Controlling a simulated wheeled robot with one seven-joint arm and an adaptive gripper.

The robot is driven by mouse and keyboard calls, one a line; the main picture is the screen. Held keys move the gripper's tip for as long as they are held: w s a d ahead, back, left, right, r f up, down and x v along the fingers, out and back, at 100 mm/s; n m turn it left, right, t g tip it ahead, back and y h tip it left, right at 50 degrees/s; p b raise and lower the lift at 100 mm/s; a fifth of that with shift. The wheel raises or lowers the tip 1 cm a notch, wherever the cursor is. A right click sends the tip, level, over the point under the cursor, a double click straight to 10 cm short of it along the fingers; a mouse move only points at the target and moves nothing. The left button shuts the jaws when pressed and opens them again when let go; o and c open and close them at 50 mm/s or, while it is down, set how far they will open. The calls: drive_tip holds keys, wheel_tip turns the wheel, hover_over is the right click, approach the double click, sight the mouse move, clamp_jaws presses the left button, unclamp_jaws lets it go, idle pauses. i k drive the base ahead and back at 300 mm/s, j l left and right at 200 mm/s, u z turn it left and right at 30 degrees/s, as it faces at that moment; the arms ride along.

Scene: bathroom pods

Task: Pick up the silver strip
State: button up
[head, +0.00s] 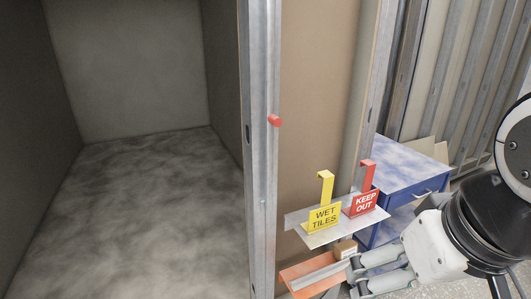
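A thin silver-grey edge (320,281) shows on the orange angled ledge (308,268) at the bottom, left of my gripper. I cannot tell whether it is a separate silver strip or part of the ledge. My gripper (354,276) points left at the lower right, with its two pale fingers apart. Its fingertips are close to the right end of the ledge. I cannot tell whether they touch it, and I see nothing clearly held between them. A small tan block (345,249) sits just above the fingertips.
A silver shelf (293,220) above holds a yellow "WET TILES" sign (324,216) and a red "KEEP OUT" sign (363,203). A metal post (262,180) with a red knob (275,121) stands left of them. A blue cabinet (405,172) stands behind. The grey pod floor is clear.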

sight(306, 280)
drive_tip(key=z, duration=0.2)
drive_tip(key=k+j+z, duration=0.15)
drive_tip(key=i+j, duration=0.2)
drive_tip(key=i, duration=0.2)
drive_tip(key=i+j, duration=0.1)
drive_tip(key=k+j, duration=0.15)
drive_tip(key=j, duration=0.3)
drive_tip(key=k+j+u, duration=0.15)
drive_tip(key=j, duration=0.3)
drive_tip(key=k+j, duration=0.1)
drive_tip(key=j, duration=0.4)
drive_tip(key=k+j+u, duration=0.1)
drive_tip(key=j, duration=0.35)
